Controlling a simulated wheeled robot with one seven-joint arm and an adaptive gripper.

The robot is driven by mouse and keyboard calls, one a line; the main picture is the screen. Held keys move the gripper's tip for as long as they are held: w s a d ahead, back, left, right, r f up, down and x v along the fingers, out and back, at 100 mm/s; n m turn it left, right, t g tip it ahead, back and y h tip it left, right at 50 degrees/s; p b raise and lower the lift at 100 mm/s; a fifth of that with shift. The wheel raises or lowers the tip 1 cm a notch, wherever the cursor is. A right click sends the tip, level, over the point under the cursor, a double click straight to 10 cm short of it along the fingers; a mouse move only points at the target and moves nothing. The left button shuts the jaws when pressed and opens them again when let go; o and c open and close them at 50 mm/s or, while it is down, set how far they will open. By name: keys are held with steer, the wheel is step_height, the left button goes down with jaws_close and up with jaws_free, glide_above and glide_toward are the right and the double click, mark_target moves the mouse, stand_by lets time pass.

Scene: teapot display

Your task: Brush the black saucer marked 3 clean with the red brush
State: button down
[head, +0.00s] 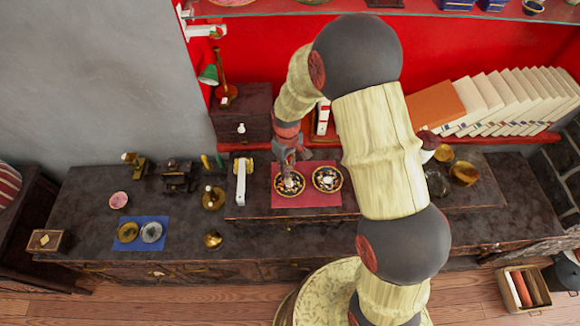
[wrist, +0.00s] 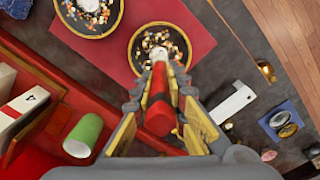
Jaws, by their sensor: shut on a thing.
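Two black saucers with gold rims lie side by side on a red mat (head: 306,201). One black saucer (head: 299,190) is under my gripper; it also shows in the wrist view (wrist: 184,41). The other black saucer (head: 339,187) lies to its right, at the top left of the wrist view (wrist: 66,19). Small coloured bits lie in both. I cannot read a number on either. My gripper (wrist: 158,92) is shut on the red brush (wrist: 159,117), which points down into the first saucer. Its pale tip appears over the saucer's middle; I cannot tell whether it touches.
A white bar-shaped object (head: 241,182) stands left of the mat. A blue mat (head: 133,245) with two small dishes lies farther left. A dark cabinet (head: 241,112) and a row of books (head: 510,100) stand behind. Gold bowls (head: 464,173) are to the right.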

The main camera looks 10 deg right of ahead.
steer(key=shift+s+a, duration=0.15)
steer(key=shift+s, duration=0.45)
steer(key=shift+w+d, duration=0.2)
steer(key=shift+w, duration=0.4)
steer(key=shift+s+a, duration=0.15)
steer(key=shift+s, duration=0.5)
steer(key=shift+w, duration=0.7)
steer(key=shift+s, duration=0.65)
steer(key=shift+s+d+f, duration=0.1)
steer(key=shift+s+d, duration=0.15)
steer(key=shift+d, duration=0.3)
